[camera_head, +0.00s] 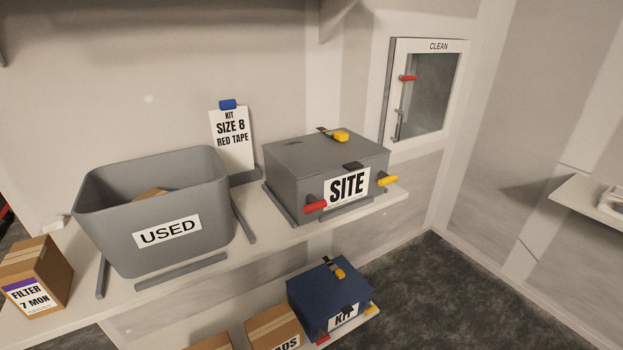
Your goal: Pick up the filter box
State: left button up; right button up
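The filter box (38,275) is a brown cardboard box at the far left of the upper shelf. Its label has a purple band and reads "FILTER 7 MON", with smaller print too small to read. It stands upright, left of the grey bin marked USED and apart from it. Neither of my grippers shows in the head view.
The grey USED bin (205,240) holds something brown. Right of it stand a sign (232,150) reading "KIT SIZE 8 RED TAPE" and a grey SITE case (290,170). A blue case (318,283) and cardboard boxes (273,328) sit on the lower shelf. A CLEAN cabinet (430,95) is on the wall.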

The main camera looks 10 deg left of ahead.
aim_at(36, 278)
jog(key=u, duration=1.95)
